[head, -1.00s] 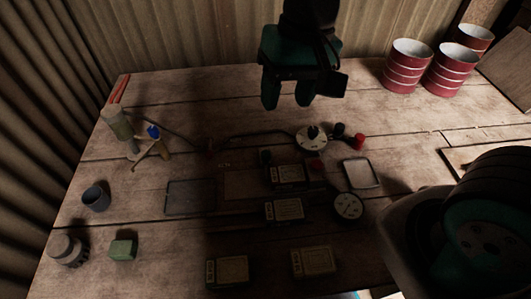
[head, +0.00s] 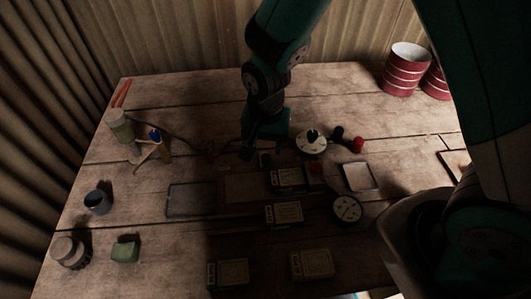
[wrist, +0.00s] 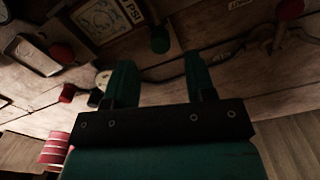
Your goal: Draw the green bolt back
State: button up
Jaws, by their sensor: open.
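The green bolt shows as a round green knob (wrist: 160,40) in the wrist view, just beyond the fingertips and roughly centred between them. In the head view it is a small dark green shape (head: 265,159) in shadow behind the labelled plates. My gripper (wrist: 160,65) is open, with its two green fingers apart and nothing between them. No contact with the knob shows. In the head view my gripper (head: 248,148) hangs low over the table, close to the knob, partly lost in shadow. The bolt's rod is too dark to make out.
A white dial with a black knob (head: 312,141) and a red knob (head: 358,145) stand to the right. Another red knob (head: 316,169) is near the labelled plates (head: 284,213). A shallow tray (head: 360,177) and a gauge (head: 346,208) lie right. Red-banded cans (head: 402,70) stand at the back.

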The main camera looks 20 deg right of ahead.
aim_at(266, 156)
jog(key=shift+f, duration=2.4)
